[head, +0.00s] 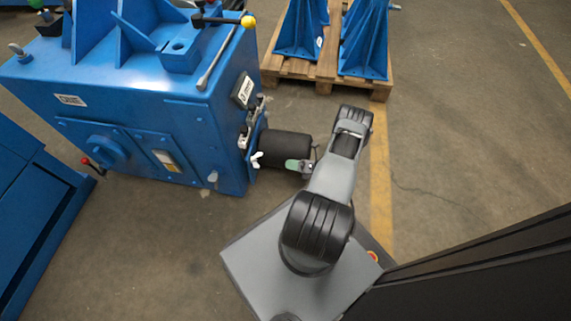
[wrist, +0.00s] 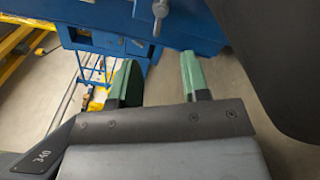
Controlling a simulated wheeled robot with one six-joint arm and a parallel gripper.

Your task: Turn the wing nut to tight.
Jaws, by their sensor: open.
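The white wing nut (head: 257,159) shows in the head view on the right side of the blue machine (head: 150,110), beside the left end of the black motor cylinder (head: 286,148). My gripper (head: 291,164) is a short way to the right of the wing nut, just below the cylinder, apart from the nut. In the wrist view my gripper (wrist: 163,80) is open, with nothing between its two green fingers. I cannot make out the wing nut in the wrist view; a grey rounded handle-like part (wrist: 160,14) hangs above the gap.
A wooden pallet (head: 325,75) with blue brackets (head: 364,40) stands behind. Another blue machine (head: 35,210) is at the left. The floor right of my arm is open, with a yellow line (head: 380,180).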

